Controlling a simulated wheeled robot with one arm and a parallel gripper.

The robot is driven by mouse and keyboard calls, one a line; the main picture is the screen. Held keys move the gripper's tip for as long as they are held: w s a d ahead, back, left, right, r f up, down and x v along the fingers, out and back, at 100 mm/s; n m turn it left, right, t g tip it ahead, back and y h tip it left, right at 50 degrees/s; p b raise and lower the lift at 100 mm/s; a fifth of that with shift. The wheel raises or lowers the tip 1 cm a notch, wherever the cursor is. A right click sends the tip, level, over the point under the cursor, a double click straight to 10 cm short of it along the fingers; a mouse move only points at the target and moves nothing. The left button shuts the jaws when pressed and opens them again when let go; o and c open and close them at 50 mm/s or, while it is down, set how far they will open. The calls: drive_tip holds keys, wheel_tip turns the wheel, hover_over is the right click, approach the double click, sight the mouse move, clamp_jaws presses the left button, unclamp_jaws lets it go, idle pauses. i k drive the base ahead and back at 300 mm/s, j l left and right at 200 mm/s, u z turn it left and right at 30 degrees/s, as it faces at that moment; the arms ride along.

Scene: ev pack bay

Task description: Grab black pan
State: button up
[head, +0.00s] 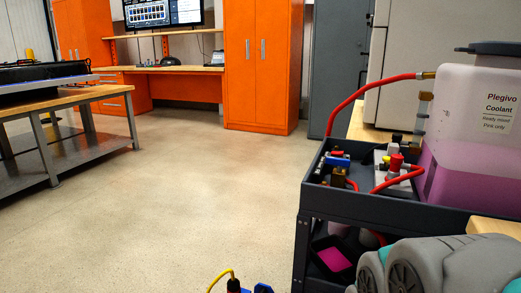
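A black pan (319,247) sits on the lower shelf of the dark cart at the right in the head view. It is open at the top and shows bright pink inside, which looks like liquid. The cart's corner post stands to its left and the upper tray is above it. Its right side is partly hidden. My gripper is not in view, so I cannot see where it is relative to the pan.
The cart's upper tray (380,205) carries a coolant tank (465,125), a red hose (345,108) and fittings. A yellow cable (222,276) loops at the bottom edge. A workbench (75,102) stands left, orange cabinets (262,85) behind. The floor between is clear.

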sight(333, 240)
drive_tip(key=j+z, duration=0.35)
drive_tip(key=j, duration=0.25)
drive_tip(key=j+z, duration=0.3)
drive_tip(key=j, duration=0.35)
drive_tip(key=j+z, duration=0.35)
drive_tip(key=j, duration=0.25)
drive_tip(key=k+j+z, duration=0.2)
drive_tip(key=j+z, duration=0.15)
drive_tip(key=j, duration=0.25)
